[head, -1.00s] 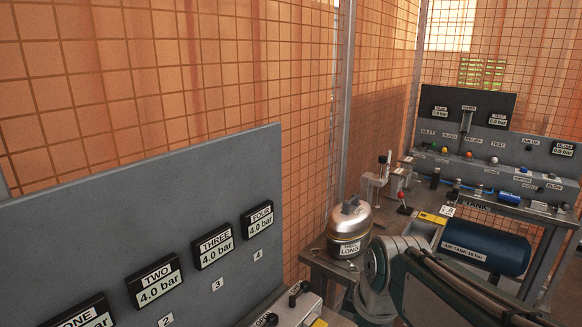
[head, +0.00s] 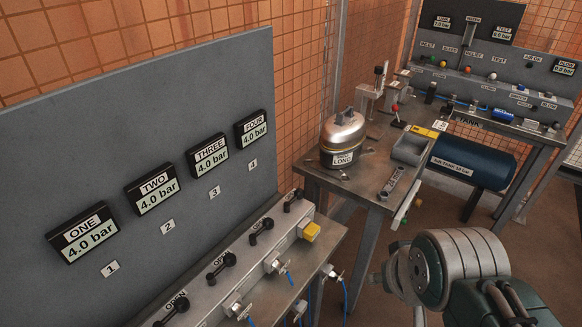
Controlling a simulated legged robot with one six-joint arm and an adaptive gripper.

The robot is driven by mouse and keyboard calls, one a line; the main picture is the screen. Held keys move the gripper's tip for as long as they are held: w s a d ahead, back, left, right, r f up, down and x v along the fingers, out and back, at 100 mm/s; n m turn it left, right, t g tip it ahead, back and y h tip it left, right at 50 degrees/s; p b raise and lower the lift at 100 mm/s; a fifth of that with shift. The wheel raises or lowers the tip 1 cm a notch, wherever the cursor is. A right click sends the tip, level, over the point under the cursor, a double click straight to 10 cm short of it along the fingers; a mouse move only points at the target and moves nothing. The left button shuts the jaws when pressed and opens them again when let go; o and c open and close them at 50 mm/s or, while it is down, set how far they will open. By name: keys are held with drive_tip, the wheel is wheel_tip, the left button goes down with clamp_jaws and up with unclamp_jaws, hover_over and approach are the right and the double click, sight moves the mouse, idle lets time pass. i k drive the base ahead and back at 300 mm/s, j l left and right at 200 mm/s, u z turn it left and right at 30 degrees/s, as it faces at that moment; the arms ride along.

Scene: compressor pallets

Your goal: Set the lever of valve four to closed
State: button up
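Four's lever, a small black handle (head: 293,199), is at the far end of a grey manifold (head: 240,262) on the bench at lower centre. The display marked FOUR (head: 251,129) hangs on the grey panel behind and reads 4.0 bar. The label 4 (head: 252,164) is below it. The lever is too small to tell which marking it points to. My arm shows at lower right, to the right of the manifold and apart from the lever.
Similar black levers (head: 222,265) line the manifold nearer to me. A metal tank marked LONG (head: 343,140) stands on the side table. A blue air tank (head: 473,161) is farther right.

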sight(299, 194)
drive_tip(key=l+u, duration=0.8)
drive_tip(key=l, duration=0.25)
drive_tip(key=k+l+u, duration=0.2)
drive_tip(key=l+u, duration=0.25)
